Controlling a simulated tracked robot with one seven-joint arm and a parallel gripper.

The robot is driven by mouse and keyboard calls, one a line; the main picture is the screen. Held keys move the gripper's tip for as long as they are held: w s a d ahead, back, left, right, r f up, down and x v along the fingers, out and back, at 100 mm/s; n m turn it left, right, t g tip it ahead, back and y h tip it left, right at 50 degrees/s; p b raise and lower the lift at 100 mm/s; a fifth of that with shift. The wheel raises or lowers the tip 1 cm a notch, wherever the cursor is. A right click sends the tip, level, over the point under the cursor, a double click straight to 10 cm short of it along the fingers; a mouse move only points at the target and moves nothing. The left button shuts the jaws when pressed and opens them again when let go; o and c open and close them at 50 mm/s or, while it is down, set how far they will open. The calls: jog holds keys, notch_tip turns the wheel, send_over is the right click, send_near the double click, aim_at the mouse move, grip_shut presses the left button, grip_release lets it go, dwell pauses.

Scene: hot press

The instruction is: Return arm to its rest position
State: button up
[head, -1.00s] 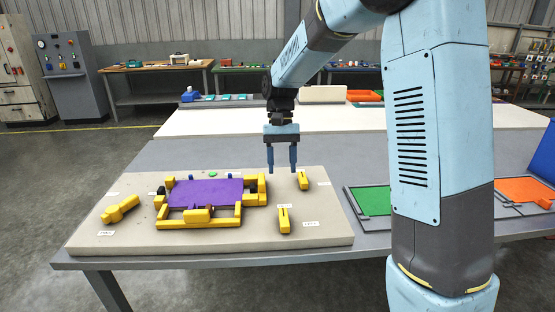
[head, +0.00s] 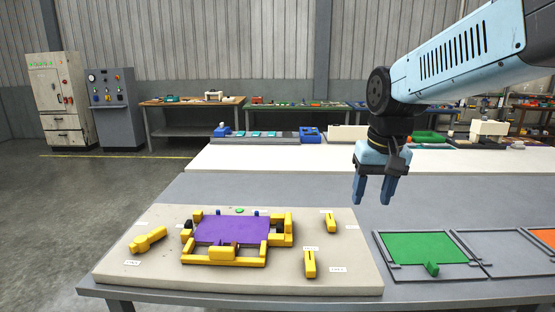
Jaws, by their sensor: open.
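My gripper (head: 373,202) is open and empty, pointing down above the table in the right half of the head view. Its fingers are apart from everything. It hangs right of and above the beige board (head: 120,268). On the board, a yellow fixture frame (head: 195,257) surrounds a purple sheet (head: 232,230). My arm reaches in from the upper right.
Yellow blocks stand on the board: one at the left (head: 149,239), one at the front right (head: 310,265), one at the back right (head: 330,222). A green panel (head: 420,247) and an orange panel (head: 545,237) lie right. The grey table (head: 260,187) is clear behind the board.

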jog(key=s+d+t, duration=0.3)
jog(key=s+d, duration=0.1)
jog(key=s, duration=0.5)
jog(key=shift+s+r+t, duration=0.25)
jog(key=shift+r+t, duration=0.05)
jog(key=shift+t, duration=0.1)
jog(key=shift+d, duration=0.1)
